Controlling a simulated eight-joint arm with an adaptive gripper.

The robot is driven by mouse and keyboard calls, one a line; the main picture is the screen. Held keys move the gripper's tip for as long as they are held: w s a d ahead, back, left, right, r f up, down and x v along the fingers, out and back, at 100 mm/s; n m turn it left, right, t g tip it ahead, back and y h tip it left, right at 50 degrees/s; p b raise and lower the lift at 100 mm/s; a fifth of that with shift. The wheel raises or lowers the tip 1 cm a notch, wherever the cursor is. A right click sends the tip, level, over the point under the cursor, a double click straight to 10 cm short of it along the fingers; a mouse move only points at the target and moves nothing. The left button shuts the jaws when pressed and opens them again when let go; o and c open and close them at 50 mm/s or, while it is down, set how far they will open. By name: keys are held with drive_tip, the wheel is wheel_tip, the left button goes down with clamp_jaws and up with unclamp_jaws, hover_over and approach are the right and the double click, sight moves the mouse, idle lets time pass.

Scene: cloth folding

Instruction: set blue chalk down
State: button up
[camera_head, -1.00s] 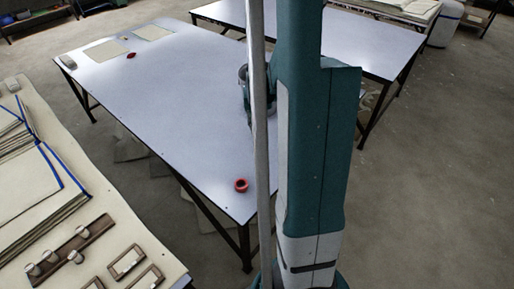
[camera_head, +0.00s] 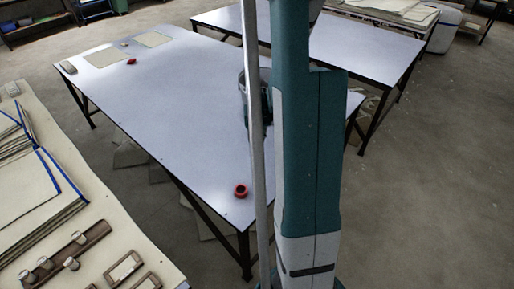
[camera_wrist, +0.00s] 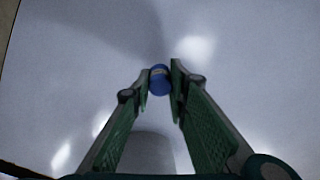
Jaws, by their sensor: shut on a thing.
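The blue chalk (camera_wrist: 159,80) is a small blue rounded piece, seen in the wrist view between the tips of my gripper (camera_wrist: 160,84). The two green-padded fingers are shut on it. Below it in the wrist view is the pale table top (camera_wrist: 80,60); I cannot tell whether the chalk touches it. In the head view my arm stands in front of the table (camera_head: 150,100) and hides the chalk and the fingertips.
A red ring-shaped thing (camera_head: 241,191) lies near the table's front corner. Cloth pieces (camera_head: 154,39) and a small red thing (camera_head: 131,61) lie at the far end. A side table (camera_head: 120,240) holds folded cloth and wooden tools. The table's middle is clear.

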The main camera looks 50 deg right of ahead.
sight(257, 146)
drive_tip(key=shift+f+b, duration=0.5)
drive_tip(key=shift+f, duration=1.35)
drive_tip(key=shift+f, duration=0.15)
drive_tip(key=o, duration=0.9)
drive_tip(key=shift+r, duration=0.25)
drive_tip(key=shift+s+a+r+p, duration=0.2)
drive_tip(key=shift+r+p, duration=0.25)
drive_tip(key=shift+r, duration=1.5)
drive_tip(key=shift+s+a+r+p, duration=0.25)
drive_tip(key=shift+r+p, duration=0.2)
drive_tip(key=shift+r, duration=1.5)
drive_tip(key=shift+s+a+r+p, duration=0.2)
drive_tip(key=shift+r+p, duration=0.25)
drive_tip(key=shift+r, duration=1.5)
